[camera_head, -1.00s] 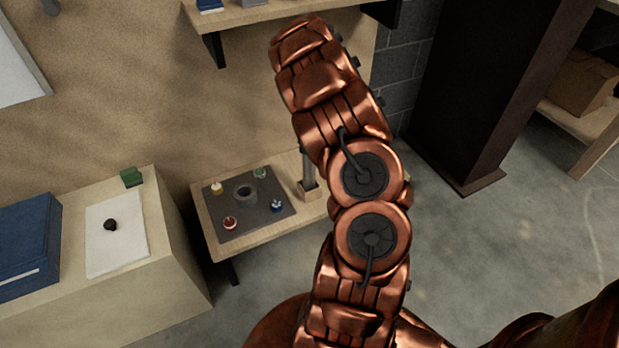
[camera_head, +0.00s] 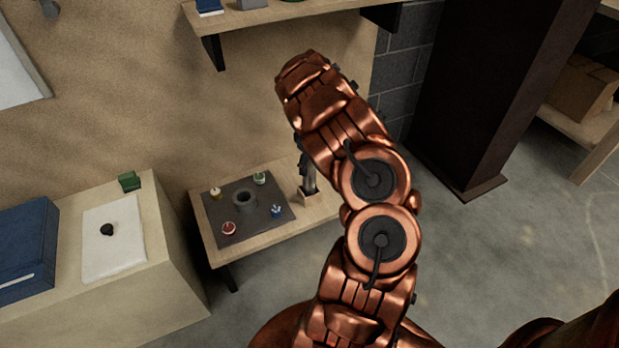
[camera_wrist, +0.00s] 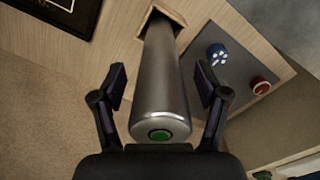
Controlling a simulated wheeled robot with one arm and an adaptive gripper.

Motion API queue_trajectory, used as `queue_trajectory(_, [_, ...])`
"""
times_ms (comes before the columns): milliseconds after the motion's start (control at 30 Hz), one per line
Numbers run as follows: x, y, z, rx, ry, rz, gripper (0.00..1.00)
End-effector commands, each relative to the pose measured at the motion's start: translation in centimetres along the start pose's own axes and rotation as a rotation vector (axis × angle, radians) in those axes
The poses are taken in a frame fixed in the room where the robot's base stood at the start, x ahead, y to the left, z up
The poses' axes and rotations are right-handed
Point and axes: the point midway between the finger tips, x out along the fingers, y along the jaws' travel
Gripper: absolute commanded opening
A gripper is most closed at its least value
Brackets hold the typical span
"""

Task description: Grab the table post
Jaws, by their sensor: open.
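The table post is a grey metal cylinder (camera_wrist: 160,85) with a green dot on its near end, in the middle of the wrist view. Its far end sits in a square wooden holder (camera_head: 309,197) on the small low table (camera_head: 225,253). My gripper (camera_wrist: 163,85) is open, with one dark finger on each side of the post and a gap visible at both sides. In the head view my arm hides most of the post, and a dark part of the gripper shows just above the holder.
A dark plate (camera_head: 222,226) with a ring (camera_head: 245,198) and several small coloured knobs lies left of the holder. A counter with a blue box (camera_head: 25,245) stands further left. A shelf (camera_head: 290,14) hangs above. A dark column (camera_head: 490,90) stands right.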

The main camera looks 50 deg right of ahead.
Motion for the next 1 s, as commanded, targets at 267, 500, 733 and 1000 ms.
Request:
queue_trajectory(267, [-0.06,-0.01,0.00,0.000,0.000,0.000,0.62])
queue_trajectory(500, [-0.06,-0.02,0.00,0.000,0.000,0.000,0.37])
queue_trajectory(733, [-0.06,-0.03,0.01,0.000,-0.001,0.000,0.13])
queue_trajectory(1000, [-0.07,-0.04,0.00,0.000,-0.001,-0.001,0.00])
